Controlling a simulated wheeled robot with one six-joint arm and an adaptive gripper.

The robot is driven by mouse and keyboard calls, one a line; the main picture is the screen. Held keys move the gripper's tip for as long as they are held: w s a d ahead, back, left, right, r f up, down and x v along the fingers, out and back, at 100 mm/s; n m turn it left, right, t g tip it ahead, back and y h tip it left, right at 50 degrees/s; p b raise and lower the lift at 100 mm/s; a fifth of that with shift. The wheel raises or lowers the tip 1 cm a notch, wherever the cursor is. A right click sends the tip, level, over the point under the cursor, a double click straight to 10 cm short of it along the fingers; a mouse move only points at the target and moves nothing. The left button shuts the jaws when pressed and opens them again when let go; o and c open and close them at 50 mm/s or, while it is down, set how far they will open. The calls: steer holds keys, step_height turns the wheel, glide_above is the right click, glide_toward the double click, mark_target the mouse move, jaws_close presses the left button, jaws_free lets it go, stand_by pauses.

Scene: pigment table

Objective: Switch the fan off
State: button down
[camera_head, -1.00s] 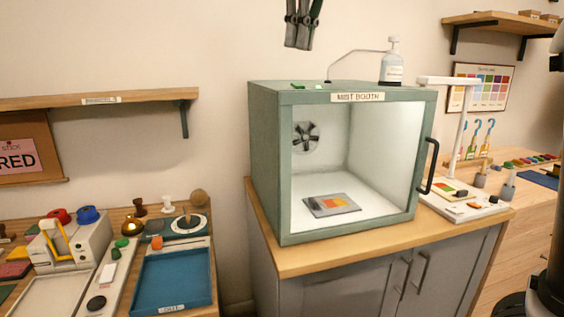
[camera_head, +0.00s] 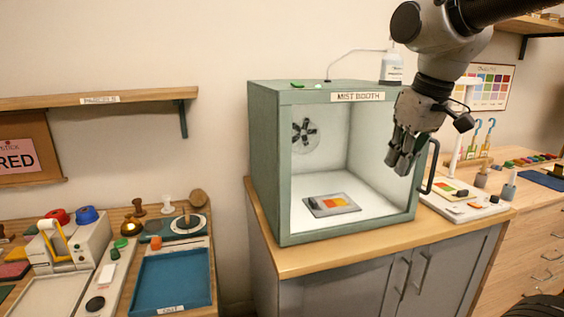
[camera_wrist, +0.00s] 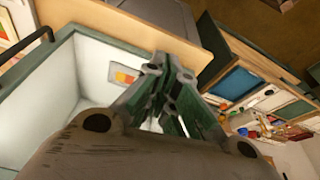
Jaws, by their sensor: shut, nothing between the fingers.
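The mist booth (camera_head: 262,165) is a green box with a clear front, standing on a wooden-topped cabinet. The fan (camera_head: 305,134) is a dark-bladed round unit on its inner back wall. My gripper (camera_head: 403,170) is shut and empty, pointing down in front of the booth's right side, near the door handle (camera_head: 428,165). Its closed fingers also show in the wrist view (camera_wrist: 165,80), with the booth behind them.
A white bottle (camera_head: 392,68) with a thin tube stands on the booth's top right. A plate with an orange-yellow patch (camera_head: 332,205) lies inside. A blue tray (camera_head: 175,278) and tools fill the left bench.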

steer(key=s+d+f+m+t+h, duration=0.1)
steer(key=s+d+f+m, duration=0.3)
steer(key=s+d, duration=0.7)
step_height(320, 180, down, 2)
steer(key=shift+s+d+f+m, duration=0.1)
steer(key=shift+s+d+m, duration=0.3)
steer(key=shift+d, duration=0.75)
steer(key=shift+a, duration=0.1)
